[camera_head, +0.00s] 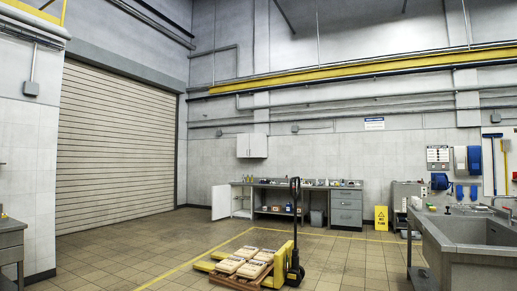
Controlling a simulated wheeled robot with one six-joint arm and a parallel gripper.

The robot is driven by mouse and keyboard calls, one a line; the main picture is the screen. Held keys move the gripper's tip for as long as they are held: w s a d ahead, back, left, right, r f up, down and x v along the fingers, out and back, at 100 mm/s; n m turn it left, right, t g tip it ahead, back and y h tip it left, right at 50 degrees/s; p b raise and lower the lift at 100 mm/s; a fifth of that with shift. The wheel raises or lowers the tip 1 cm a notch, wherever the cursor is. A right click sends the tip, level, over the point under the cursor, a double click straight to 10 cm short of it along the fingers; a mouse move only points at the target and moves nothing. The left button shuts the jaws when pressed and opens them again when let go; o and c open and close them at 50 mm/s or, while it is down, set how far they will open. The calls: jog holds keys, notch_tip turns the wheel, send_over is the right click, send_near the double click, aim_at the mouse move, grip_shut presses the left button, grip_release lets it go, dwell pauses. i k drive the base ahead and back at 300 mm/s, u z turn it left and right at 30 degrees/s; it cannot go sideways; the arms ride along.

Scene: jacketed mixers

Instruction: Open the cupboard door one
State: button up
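A small white wall cupboard (243,146) hangs on the back wall above a long workbench. Its front looks closed from here, but it is small and far off. A white panel (221,202) stands out at the left end of the workbench (238,183), like a cupboard door swung open; its hinge is too small to make out. No label shows which door is door one. My gripper is not in view.
A yellow pallet truck (275,279) with a loaded pallet (237,283) stands mid-floor before the bench. A yellow floor sign (381,217) stands right of the grey drawers (346,208). A steel sink (470,235) fills the right foreground.

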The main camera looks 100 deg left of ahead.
aim_at(255, 139)
jog(key=u, duration=2.85)
jog(key=i, duration=7.2)
